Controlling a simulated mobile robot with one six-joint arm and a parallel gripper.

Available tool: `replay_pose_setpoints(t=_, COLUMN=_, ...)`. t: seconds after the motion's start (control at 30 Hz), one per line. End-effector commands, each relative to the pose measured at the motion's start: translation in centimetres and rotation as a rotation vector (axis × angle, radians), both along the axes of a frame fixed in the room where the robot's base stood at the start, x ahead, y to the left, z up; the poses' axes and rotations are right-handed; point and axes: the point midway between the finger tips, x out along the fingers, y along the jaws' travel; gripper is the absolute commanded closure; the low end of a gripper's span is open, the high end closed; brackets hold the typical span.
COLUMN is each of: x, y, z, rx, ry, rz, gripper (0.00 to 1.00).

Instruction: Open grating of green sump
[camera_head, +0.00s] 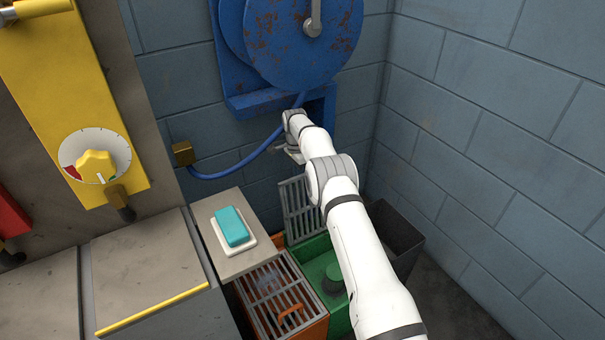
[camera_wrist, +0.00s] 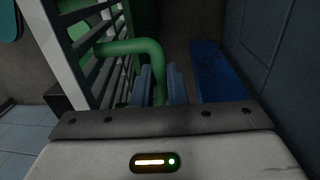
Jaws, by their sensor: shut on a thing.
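The green sump (camera_head: 318,268) stands on the floor below my arm, with a dark round part (camera_head: 334,275) inside it. Its grey grating (camera_head: 298,208) stands about upright at the back of the sump, so the sump's top is uncovered. In the wrist view the grating (camera_wrist: 92,62) rises on the left, and its green bent handle (camera_wrist: 130,46) runs from it to my fingers. My gripper (camera_wrist: 161,86) is shut on this handle. In the head view my gripper (camera_head: 292,154) is small, above the grating, and the handle cannot be made out there.
An orange sump (camera_head: 314,328) with a flat grating and orange handle (camera_head: 291,315) sits left of the green one. A dark bin (camera_head: 408,240) stands to the right. A teal block (camera_head: 232,226) lies on a white dish. A blue reel (camera_head: 300,45) hangs above.

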Motion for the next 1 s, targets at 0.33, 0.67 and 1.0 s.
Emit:
replay_pose_setpoints(t=0.33, x=0.4, y=0.8, z=0.3, rx=0.016, ry=-0.024, rz=0.003, gripper=0.66)
replay_pose_setpoints(t=0.67, x=0.4, y=0.4, z=0.4, rx=0.011, ry=-0.02, rz=0.0, gripper=0.66)
replay_pose_setpoints(t=1.0, x=0.6, y=0.2, z=4.0, rx=0.011, ry=-0.021, rz=-0.004, gripper=0.66)
